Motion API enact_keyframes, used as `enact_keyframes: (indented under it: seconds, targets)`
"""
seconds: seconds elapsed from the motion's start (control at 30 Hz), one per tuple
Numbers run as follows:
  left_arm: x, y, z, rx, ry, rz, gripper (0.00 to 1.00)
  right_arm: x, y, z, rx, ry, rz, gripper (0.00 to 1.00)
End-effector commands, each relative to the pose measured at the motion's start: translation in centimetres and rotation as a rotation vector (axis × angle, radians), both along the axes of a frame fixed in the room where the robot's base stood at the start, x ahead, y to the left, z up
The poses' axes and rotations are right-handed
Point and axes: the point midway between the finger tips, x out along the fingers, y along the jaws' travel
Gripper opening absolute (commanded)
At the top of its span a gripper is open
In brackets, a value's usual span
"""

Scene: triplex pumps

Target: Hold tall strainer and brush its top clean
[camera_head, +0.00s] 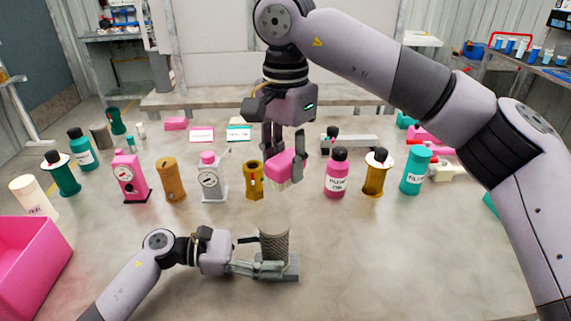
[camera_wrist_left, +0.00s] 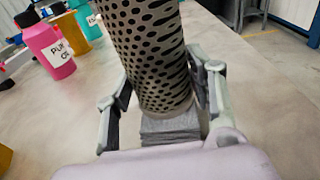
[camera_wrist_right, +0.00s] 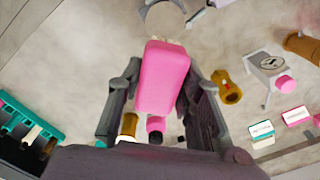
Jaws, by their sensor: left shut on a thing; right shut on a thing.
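The tall strainer (camera_head: 274,246) is a grey perforated cylinder standing upright at the front middle of the table. My left gripper (camera_head: 262,268) is shut around its lower part; the left wrist view shows the strainer (camera_wrist_left: 150,50) between the fingers, above a grey ridged block (camera_wrist_left: 170,131). My right gripper (camera_head: 284,150) is shut on a pink brush (camera_head: 286,162), with its pale bristles pointing down. The brush is above and behind the strainer, apart from it. In the right wrist view the brush (camera_wrist_right: 163,78) hides part of the round grey strainer top (camera_wrist_right: 165,18).
A row of bottles and gauges stands behind, including a pink gauge (camera_head: 131,178), a brown ring-like part (camera_head: 253,180), a pink bottle (camera_head: 337,174) and a teal bottle (camera_head: 415,170). A pink bin (camera_head: 30,265) is at the left edge. The front right table is clear.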

Motion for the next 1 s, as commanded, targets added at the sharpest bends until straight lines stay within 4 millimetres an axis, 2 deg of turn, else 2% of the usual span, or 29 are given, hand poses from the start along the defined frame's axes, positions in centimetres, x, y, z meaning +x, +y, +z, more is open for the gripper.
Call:
enact_keyframes:
  seconds: [0.27,0.3,0.63,1.0]
  targets:
    - [0.0,0.0,-0.01,0.0,0.0,0.0,0.35,0.0,0.01,-0.01,0.0,0.0,0.0,0.07]
    - [0.0,0.0,-0.02,0.0,0.0,0.0,0.51,0.0,0.01,-0.02,0.0,0.0,0.0,0.07]
    - [0.0,-0.01,-0.01,0.0,0.0,0.0,0.73,0.0,0.0,-0.02,0.0,0.0,0.0,0.07]
    - [0.02,0.31,-0.01,0.001,0.0,0.001,0.74,0.0,0.0,-0.02,0.0,0.0,0.0,0.07]
